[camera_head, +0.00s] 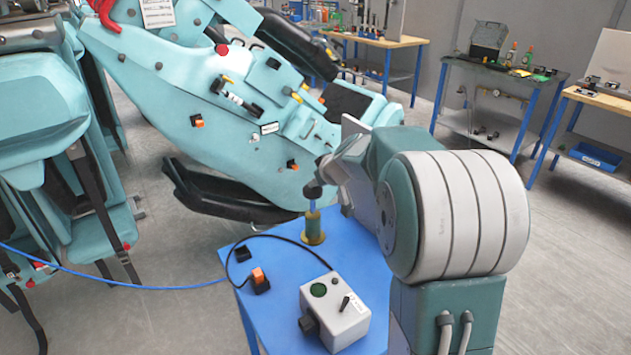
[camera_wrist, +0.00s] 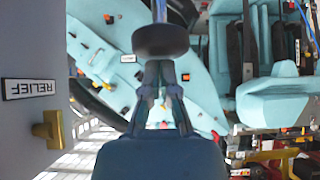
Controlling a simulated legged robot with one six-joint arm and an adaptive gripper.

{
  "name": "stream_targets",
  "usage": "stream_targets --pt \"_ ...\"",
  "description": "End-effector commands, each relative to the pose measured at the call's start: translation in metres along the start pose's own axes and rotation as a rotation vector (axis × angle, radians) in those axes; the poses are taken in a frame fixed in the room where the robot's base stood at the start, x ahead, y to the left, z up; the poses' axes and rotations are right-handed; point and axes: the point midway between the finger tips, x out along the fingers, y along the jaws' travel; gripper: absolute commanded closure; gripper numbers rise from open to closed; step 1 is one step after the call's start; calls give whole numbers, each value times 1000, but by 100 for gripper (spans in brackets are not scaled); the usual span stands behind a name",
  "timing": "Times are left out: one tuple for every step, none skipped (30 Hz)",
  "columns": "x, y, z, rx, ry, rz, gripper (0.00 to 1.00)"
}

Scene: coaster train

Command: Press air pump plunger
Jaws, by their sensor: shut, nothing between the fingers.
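The air pump in the head view is a brass-coloured cylinder (camera_head: 313,228) standing upright on the blue table. A thin blue plunger rod (camera_head: 313,207) rises from it to a dark round knob (camera_head: 313,190). My gripper (camera_head: 324,172) is right above the knob, partly hidden by my own arm. In the wrist view the dark knob (camera_wrist: 160,40) is just beyond the tips of my shut, empty gripper (camera_wrist: 158,66), its rod running to the top edge. I cannot tell whether the tips touch the knob.
The blue table (camera_head: 285,262) also holds a grey control box (camera_head: 335,312) and a small orange switch (camera_head: 258,278) with a cable. A teal coaster car (camera_head: 185,85) stands close behind. A "RELIEF" label (camera_wrist: 30,88) and brass valve (camera_wrist: 48,130) show at left in the wrist view.

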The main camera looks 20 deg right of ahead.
Motion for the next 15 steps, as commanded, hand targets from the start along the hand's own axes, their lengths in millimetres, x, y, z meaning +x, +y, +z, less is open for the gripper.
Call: stream_targets --pt "3 0 3 2 -3 -2 100" --pt "6 0 6 2 -3 -2 100" --pt "10 0 10 3 -4 -3 100" --pt "14 0 15 3 -5 -3 100" --pt "18 -1 19 4 -6 -3 100" --pt "23 -1 24 4 -7 -3 100" --pt "27 -1 28 5 -7 -3 100" --pt "30 -1 31 3 -7 -4 100" --pt "33 -1 34 3 -7 -5 100" --pt "35 -1 36 4 -7 -5 100" --pt "37 -1 38 3 -7 -4 100" --pt "39 -1 41 3 -7 -3 100" --pt "40 -1 42 3 -7 -3 100" --pt "41 -1 42 2 -8 -3 100" --pt "41 -1 43 1 -8 -3 100"
